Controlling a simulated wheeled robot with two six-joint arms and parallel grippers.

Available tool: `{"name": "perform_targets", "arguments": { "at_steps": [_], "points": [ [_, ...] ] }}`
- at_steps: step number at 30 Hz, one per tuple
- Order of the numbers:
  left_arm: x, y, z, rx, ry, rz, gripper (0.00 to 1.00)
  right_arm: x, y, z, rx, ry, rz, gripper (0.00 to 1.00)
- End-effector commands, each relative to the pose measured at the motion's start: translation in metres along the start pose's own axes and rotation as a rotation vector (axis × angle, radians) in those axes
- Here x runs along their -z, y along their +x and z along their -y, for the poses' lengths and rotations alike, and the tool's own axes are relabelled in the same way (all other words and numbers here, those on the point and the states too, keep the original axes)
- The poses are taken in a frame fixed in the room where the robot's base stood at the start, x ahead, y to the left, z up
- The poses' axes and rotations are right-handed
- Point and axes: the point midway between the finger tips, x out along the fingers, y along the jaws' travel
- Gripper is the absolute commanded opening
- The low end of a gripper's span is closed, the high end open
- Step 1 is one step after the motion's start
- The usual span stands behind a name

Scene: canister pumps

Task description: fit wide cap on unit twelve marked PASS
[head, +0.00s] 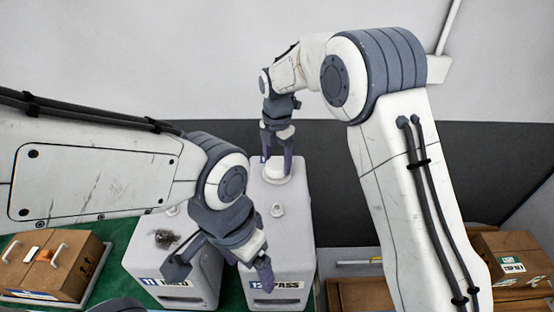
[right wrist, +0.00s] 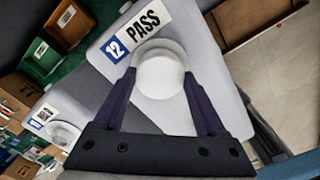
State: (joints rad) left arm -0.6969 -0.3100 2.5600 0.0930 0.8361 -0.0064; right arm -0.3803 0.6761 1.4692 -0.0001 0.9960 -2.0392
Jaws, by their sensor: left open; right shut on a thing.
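Unit twelve (head: 295,235) is a white canister; its PASS label (head: 287,285) is partly hidden by my left gripper in the head view. The label (right wrist: 130,32) reads 12 PASS in the right wrist view. My right gripper (head: 277,157) is shut on a round white cap (right wrist: 160,76) over the far end of unit twelve's top. The cap (head: 275,171) appears upright above a wider pale ring; I cannot tell whether it is seated. My left gripper (head: 219,279) is open and empty, in front of the two units.
Unit eleven (head: 205,262), marked HOLD, stands left with a dark patch (head: 166,239) on top. Cardboard boxes stand at left (head: 50,264) and right (head: 508,257). A wall is behind.

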Motion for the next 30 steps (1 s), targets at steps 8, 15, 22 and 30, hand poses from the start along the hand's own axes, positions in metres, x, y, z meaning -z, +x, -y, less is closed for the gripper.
{"name": "perform_targets", "arguments": {
  "at_steps": [8, 15, 22, 30],
  "points": [
    [0.0000, 0.0002, 0.0000, 0.000, 0.000, 0.000, 0.89, 0.0001, 0.0039, 0.0002, 0.001, 0.000, 0.000, 0.22],
    [0.0000, 0.0002, 0.0000, 0.000, 0.000, 0.000, 0.89, 0.0001, 0.0038, 0.0002, 0.000, 0.000, 0.000, 0.81],
    [0.0000, 0.0002, 0.0000, 0.000, 0.000, 0.000, 0.89, 0.0001, 0.0037, 0.0002, 0.000, 0.000, 0.000, 1.00],
    [0.0001, -0.0021, -0.0002, 0.000, -0.001, 0.000, 0.89, 0.0001, 0.0010, 0.0001, 0.000, 0.000, 0.000, 1.00]
  ]
}}
